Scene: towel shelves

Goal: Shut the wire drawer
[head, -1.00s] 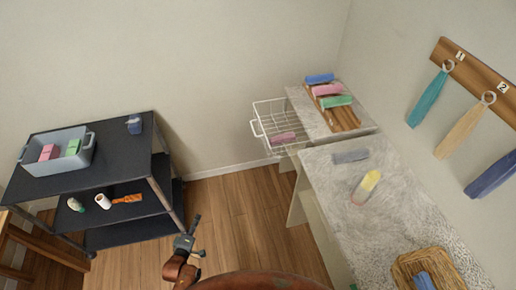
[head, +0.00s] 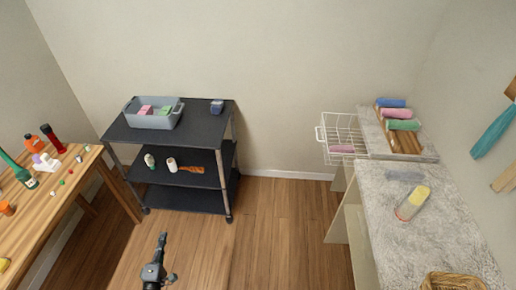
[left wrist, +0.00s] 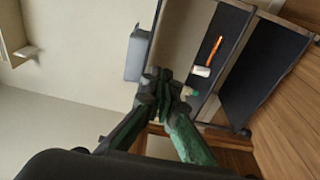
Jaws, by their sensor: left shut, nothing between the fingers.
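The white wire drawer (head: 341,137) sticks out to the left from the low grey-topped unit at the right of the head view. A pink rolled towel (head: 341,149) lies in it. My left gripper (head: 163,240) is low in the head view, over the floor and well to the left of the drawer, touching nothing. In the left wrist view its fingers (left wrist: 165,84) are together and hold nothing. I cannot make out the drawer in the left wrist view. My right gripper is not in view.
A black shelf cart (head: 205,125) with a grey bin (head: 131,117) stands at the back. A wooden table (head: 65,180) with bottles is at left. The grey counter (head: 420,245) at right holds a yellow-ended bottle (head: 412,203). Wood floor (head: 285,225) between cart and counter is clear.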

